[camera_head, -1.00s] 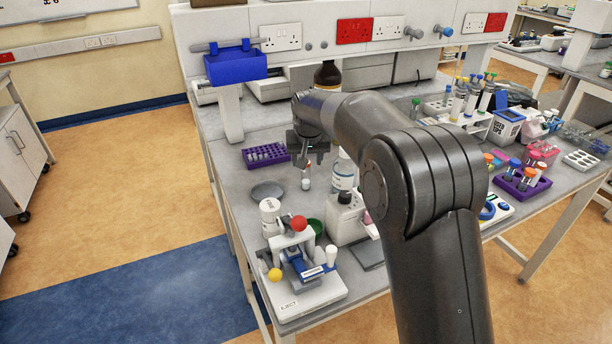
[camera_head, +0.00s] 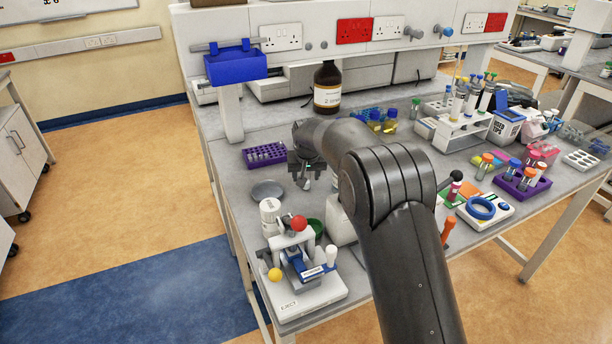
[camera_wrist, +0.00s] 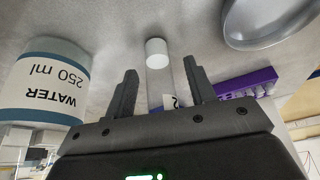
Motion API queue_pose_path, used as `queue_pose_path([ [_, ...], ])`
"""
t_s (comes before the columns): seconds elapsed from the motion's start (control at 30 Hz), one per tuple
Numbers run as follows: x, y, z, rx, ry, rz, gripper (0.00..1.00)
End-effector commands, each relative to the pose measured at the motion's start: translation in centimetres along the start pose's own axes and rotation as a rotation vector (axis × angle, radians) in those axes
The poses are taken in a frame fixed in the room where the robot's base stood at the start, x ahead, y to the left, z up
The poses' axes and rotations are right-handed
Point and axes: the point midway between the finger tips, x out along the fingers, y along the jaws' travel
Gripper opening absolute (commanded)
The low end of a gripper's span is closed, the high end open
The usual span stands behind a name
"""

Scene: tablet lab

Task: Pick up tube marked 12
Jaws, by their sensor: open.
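A clear tube with a white end (camera_wrist: 157,54) stands in the wrist view, between the two fingers of my gripper (camera_wrist: 161,84) and slightly beyond their tips. Its label shows only part of a number, what looks like a 2; the rest is hidden by my gripper. The fingers are apart, with gaps to the tube on both sides. In the head view the tube (camera_head: 307,184) is small and pale, just below my gripper (camera_head: 306,168), on the grey bench.
A water bottle (camera_wrist: 42,84) stands close on the left in the wrist view. A grey dish (camera_wrist: 270,38) lies on the right, with a purple rack (camera_wrist: 243,83) beside it. In the head view, the purple rack (camera_head: 265,155) and a white jar (camera_head: 270,215) flank the gripper area.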

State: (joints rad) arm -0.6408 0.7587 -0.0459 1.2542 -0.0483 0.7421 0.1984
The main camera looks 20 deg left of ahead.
Motion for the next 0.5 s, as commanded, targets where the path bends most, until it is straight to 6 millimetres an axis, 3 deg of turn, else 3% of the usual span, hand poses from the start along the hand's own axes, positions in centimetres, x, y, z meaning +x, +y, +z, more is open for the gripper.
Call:
queue_pose_path([
  [0.07, -0.03, 0.00, 0.00, 0.000, 0.000, 0.000, 0.50],
  [0.5, -0.05, -0.01, 0.01, 0.000, 0.000, 0.000, 0.15],
])
